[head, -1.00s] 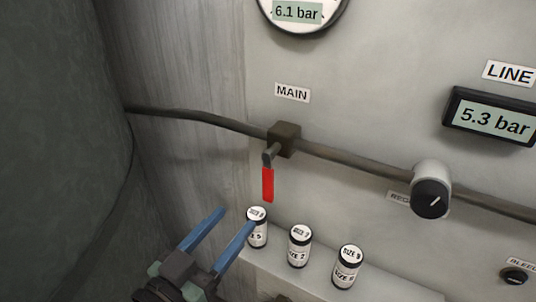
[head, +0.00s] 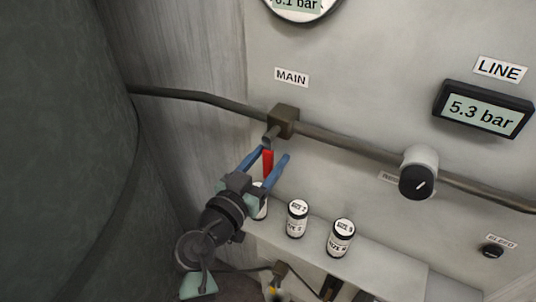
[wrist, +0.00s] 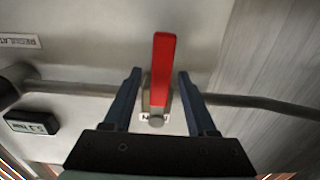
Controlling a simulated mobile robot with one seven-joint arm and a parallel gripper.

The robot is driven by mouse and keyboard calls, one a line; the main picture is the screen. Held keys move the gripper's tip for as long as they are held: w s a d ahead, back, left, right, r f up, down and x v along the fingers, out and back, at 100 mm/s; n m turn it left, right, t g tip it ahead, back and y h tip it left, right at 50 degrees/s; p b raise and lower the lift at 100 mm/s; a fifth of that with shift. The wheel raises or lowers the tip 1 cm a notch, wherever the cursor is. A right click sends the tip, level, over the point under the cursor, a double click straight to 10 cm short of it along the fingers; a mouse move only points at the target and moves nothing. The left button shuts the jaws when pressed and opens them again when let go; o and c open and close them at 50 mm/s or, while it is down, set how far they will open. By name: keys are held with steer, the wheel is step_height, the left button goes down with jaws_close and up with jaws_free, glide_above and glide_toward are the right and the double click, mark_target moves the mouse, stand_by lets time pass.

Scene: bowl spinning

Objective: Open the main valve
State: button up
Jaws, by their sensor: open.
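The main valve is a brown block (head: 284,119) on the pipe below the MAIN label, with a red lever (head: 268,162) hanging down from it. My gripper (head: 269,155) is open, with its two blue fingers on either side of the red lever. In the wrist view the red lever (wrist: 163,68) shows between the open fingers (wrist: 158,80), with space visible on both sides. I cannot tell whether either finger touches it. The gripper partly hides the lower end of the lever in the head view.
A shelf (head: 385,272) below holds several small labelled canisters, such as the middle one (head: 297,218); my gripper partly hides the left one. A regulator knob (head: 418,176) is on the pipe to the right. A LINE display (head: 484,109) reads 5.3 bar. A dark curved surface (head: 60,150) fills the left.

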jaws_close()
stand_by(0.3)
stand_by(1.2)
